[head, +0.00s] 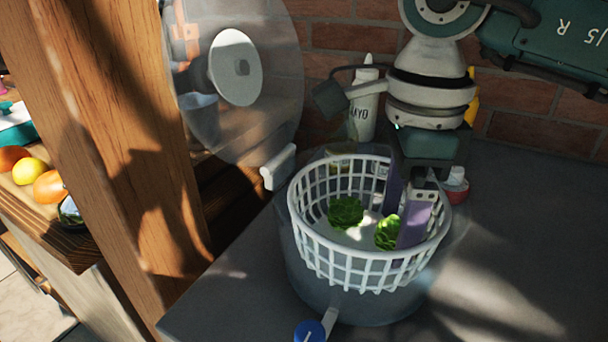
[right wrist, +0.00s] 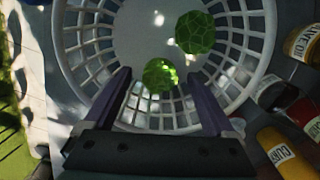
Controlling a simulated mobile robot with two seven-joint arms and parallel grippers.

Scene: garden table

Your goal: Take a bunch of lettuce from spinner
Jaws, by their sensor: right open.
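The salad spinner has a white slatted basket (head: 330,252) inside a clear bowl (head: 345,300). Two green lettuce bunches lie in the basket: one left of centre (head: 345,211) and one on the right (head: 387,232). My right gripper (head: 402,228) reaches down into the basket from above, open, its purple fingers by the right bunch. In the right wrist view that bunch (right wrist: 160,75) shows between and just ahead of the fingertips, and the other bunch (right wrist: 195,32) lies farther up and right. I cannot tell whether the fingers touch it. My left gripper is not in view.
The clear lid (head: 270,95) stands raised behind the basket at left. A mayo bottle (head: 363,105) stands behind. Several bottles, including a yellow one (right wrist: 284,153), lie close right of the spinner in the wrist view. A wooden post (head: 120,150) rises at left. The grey counter (head: 530,230) is clear at right.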

